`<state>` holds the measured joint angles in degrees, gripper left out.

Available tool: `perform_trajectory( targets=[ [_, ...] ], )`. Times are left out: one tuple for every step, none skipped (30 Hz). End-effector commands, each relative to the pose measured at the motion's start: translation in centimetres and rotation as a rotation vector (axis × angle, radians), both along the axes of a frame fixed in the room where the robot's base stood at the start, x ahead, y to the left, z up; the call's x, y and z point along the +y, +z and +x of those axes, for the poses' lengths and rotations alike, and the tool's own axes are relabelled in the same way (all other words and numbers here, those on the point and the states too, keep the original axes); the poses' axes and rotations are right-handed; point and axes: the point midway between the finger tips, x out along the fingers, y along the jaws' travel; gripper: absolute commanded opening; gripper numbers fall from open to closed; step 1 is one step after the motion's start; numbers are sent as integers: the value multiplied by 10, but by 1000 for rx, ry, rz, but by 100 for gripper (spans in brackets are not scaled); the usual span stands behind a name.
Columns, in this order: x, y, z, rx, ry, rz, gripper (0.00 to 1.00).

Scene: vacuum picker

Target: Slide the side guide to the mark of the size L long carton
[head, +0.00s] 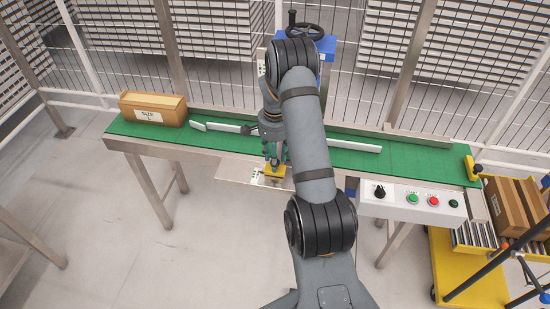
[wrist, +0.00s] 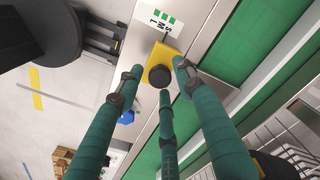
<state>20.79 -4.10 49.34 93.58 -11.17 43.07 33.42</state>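The side guide is a long white rail (head: 357,146) over the green belt. Its yellow slide block (head: 275,171) with a black knob (wrist: 159,76) sits on a metal scale plate (head: 235,169) at the belt's front edge. In the wrist view, the plate carries green marks and the letters S, M and L (wrist: 161,22) beside the yellow block (wrist: 166,54); which mark it lines up with I cannot tell. My gripper (wrist: 160,80) is open, its three green fingers spread around the knob, apparently not closed on it. The carton labelled SIZE L (head: 152,110) lies at the belt's left end.
A control box (head: 413,200) with a black knob and coloured buttons is on the front right. A yellow stop (head: 472,168) stands at the belt's right end. A yellow cart (head: 470,280) with brown cartons (head: 507,205) is at right. A wire fence runs behind the belt (head: 420,168).

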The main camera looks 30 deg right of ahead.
Motion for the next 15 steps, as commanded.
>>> perform_trajectory(
  targets=[
    [0,0,0,0,0,0,32],
    [0,0,0,0,0,0,31],
    [0,0,0,0,0,0,28],
    [0,0,0,0,0,0,27],
    [0,0,0,0,0,0,25],
    [0,0,0,0,0,0,22],
    [0,0,0,0,0,0,21],
    [0,0,0,0,0,0,19],
    [0,0,0,0,0,0,17],
    [0,0,0,0,0,0,15],
    [0,0,0,0,0,0,13],
    [0,0,0,0,0,0,11],
    [0,0,0,0,0,0,9],
    [0,0,0,0,0,0,7],
    [0,0,0,0,0,0,5]
  ],
)
